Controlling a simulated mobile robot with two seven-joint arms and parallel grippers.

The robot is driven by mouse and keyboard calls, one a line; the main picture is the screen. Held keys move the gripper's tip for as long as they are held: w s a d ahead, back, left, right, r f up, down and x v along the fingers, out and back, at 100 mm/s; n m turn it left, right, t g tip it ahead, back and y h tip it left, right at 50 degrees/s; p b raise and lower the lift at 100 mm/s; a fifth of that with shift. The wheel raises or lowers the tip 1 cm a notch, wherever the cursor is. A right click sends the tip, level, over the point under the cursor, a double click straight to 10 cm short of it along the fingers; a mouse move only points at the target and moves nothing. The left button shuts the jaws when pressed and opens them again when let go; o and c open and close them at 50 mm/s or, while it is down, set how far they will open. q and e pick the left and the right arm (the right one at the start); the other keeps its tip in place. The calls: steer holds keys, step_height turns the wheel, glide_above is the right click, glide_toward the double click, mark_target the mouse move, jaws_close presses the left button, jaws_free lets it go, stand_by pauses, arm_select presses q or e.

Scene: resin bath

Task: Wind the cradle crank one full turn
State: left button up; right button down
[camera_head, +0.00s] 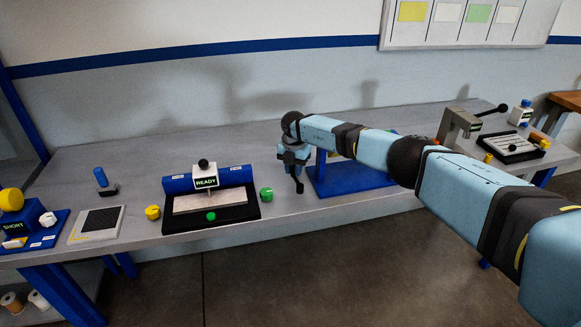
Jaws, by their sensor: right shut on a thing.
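The blue cradle (346,182) stands on the grey bench near its front edge, right of the middle. My right arm crosses in front of it and hides much of it. My right gripper (298,184) points down at the cradle's left side, with its dark fingers close together. It is shut on the cradle crank, whose handle is mostly hidden by the fingers. The crank's exact angle cannot be told. My left gripper is not in view.
Left of my gripper is a black tray (177,223) with a READY display and a green knob (266,194) beside it. A clamp stand (459,122) and a black tray (510,149) stand at the right. A blue SHORT unit (22,226) is at the far left. The bench behind is clear.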

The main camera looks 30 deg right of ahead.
steer(key=shift+d+m+p, duration=0.4)
steer(key=shift+m, duration=0.5)
steer(key=c, duration=1)
jaws_free()
steer(key=shift+s, duration=0.1)
steer(key=shift+o, duration=0.2)
step_height(320, 180, up, 14)
steer(key=shift+f, duration=0.1)
